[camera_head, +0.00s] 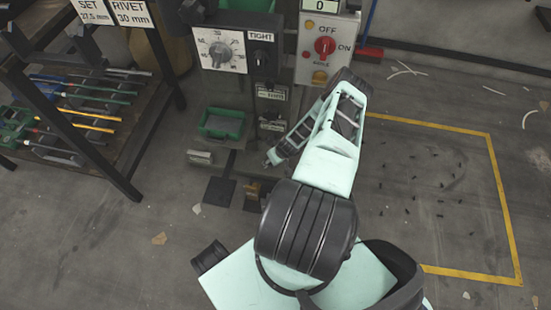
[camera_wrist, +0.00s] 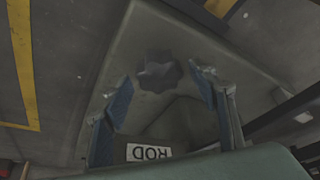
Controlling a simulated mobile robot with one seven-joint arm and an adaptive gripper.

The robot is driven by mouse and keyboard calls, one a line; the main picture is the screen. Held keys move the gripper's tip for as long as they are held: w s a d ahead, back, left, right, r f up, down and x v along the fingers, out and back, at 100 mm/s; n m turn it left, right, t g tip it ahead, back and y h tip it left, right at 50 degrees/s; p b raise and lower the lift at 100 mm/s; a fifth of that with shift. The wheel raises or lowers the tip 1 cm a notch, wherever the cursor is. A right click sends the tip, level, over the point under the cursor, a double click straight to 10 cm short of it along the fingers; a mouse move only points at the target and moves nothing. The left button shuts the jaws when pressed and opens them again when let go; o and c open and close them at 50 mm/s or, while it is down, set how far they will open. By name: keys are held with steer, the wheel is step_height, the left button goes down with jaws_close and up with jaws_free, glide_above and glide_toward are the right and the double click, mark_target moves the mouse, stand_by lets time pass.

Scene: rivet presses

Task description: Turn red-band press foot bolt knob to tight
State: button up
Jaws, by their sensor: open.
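A dark, lobed knob (camera_wrist: 158,76) shows in the wrist view on a grey-green metal base (camera_wrist: 185,35). My gripper (camera_wrist: 165,90) is open, its two blue-padded fingers on either side of the knob in the picture. I see no finger touching it, and how far off it is I cannot tell. In the head view my gripper (camera_head: 270,160) is low in front of the press (camera_head: 240,100), by its foot. The foot knob cannot be made out there. No red band can be made out on the press.
A panel with a TIGHT label and black knob (camera_head: 261,57) and a dial (camera_head: 218,50) is above. A red OFF/ON switch (camera_head: 325,45) is to the right. A green tray (camera_head: 221,123) sits on the press. A tool rack (camera_head: 130,185) stands left.

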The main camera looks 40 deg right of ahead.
steer(key=v, duration=1.2)
stand_by(0.3)
